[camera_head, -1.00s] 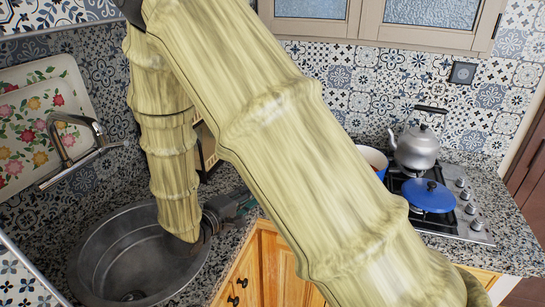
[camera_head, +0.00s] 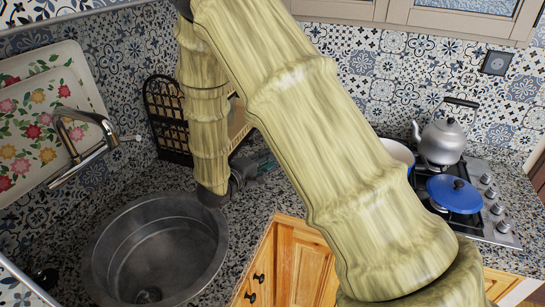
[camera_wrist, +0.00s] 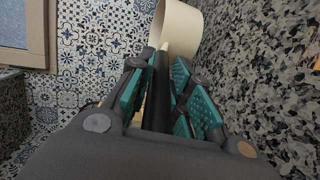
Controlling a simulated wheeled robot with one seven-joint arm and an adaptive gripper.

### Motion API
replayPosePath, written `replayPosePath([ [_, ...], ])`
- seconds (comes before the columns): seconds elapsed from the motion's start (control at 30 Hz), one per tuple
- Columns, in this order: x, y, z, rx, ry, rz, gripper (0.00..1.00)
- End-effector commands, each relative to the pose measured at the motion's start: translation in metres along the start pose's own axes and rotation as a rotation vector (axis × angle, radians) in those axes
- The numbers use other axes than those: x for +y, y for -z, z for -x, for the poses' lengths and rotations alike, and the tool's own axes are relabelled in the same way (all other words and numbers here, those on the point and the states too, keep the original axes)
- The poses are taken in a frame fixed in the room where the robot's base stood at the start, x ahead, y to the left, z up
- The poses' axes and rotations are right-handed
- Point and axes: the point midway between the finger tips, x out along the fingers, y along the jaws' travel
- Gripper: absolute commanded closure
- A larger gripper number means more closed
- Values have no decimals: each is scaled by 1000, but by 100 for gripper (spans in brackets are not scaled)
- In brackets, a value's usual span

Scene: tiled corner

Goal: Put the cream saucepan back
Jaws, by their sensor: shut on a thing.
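The cream saucepan (camera_wrist: 184,28) shows at the top of the wrist view, its pale curved wall beyond my fingertips. Its dark handle (camera_wrist: 160,95) runs back between the teal pads. My gripper (camera_wrist: 165,75) is shut on this handle. In the head view, my gripper (camera_head: 262,165) is over the counter behind the sink's right side, partly hidden by my arm. The saucepan itself is hidden behind my arm there.
A metal sink (camera_head: 105,272) with a tap (camera_head: 85,118) lies at left. A black rack (camera_head: 160,95) stands against the back wall. Speckled counter is free between.

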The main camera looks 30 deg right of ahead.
Motion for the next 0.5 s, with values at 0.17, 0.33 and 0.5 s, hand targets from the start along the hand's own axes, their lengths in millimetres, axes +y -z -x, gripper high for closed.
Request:
replayPosePath([
  [0.17, 6, 8, -29, -2, -3, -2, 100],
  [0.33, 6, 14, -45, 1, -4, -1, 100],
  [0.5, 6, 16, -51, 1, -4, -1, 100],
])
